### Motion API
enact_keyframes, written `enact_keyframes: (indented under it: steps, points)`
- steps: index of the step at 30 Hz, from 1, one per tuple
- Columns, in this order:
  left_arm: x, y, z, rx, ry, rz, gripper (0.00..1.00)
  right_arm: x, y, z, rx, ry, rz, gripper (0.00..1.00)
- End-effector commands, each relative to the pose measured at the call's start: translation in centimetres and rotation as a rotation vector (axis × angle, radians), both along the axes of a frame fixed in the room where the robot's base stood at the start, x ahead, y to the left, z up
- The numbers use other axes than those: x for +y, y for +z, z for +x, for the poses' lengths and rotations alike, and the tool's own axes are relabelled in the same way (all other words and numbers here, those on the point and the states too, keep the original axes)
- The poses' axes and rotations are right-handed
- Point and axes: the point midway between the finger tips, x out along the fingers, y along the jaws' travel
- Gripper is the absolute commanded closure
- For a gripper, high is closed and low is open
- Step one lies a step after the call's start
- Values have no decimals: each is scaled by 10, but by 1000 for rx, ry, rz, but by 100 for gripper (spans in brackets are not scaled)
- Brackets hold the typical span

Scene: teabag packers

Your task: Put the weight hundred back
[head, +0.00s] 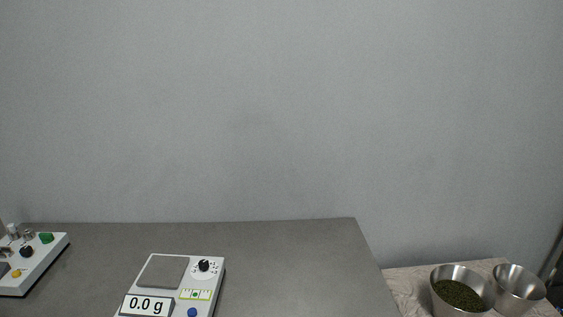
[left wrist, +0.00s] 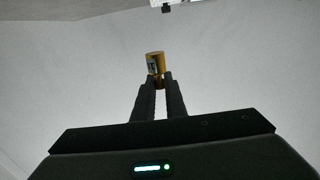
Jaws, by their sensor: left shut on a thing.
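In the left wrist view, my left gripper (left wrist: 157,84) is shut on a small brass-coloured cylindrical weight (left wrist: 156,62), held between the fingertips against a plain pale background. A pale patch shows on the weight's side, too small to read. Neither the left gripper nor the weight shows in the head view. My right gripper is in neither view. In the head view, a white scale (head: 206,290) with a grey square plate stands on the grey table (head: 290,265). Its plate is empty and its display reads 0.0 g.
A white device (head: 40,262) with knobs and small metal parts stands at the table's left edge. Two metal cups stand on a cloth-like surface at the right, one with dark green leaves (head: 458,294), one (head: 516,290) beside it. The table right of the scale is clear.

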Motion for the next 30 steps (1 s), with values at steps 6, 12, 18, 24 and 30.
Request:
enact_keyframes:
  steps: [6,12,18,24,30]
  points:
    - [0,0,0,-1,0,1,100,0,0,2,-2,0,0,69]
    - [0,0,0,-1,0,1,100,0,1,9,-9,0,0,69]
    - [0,0,0,-1,0,0,100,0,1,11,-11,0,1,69]
    - [0,0,0,-1,0,1,100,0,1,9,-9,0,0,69]
    - [0,0,0,-1,0,0,100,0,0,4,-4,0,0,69]
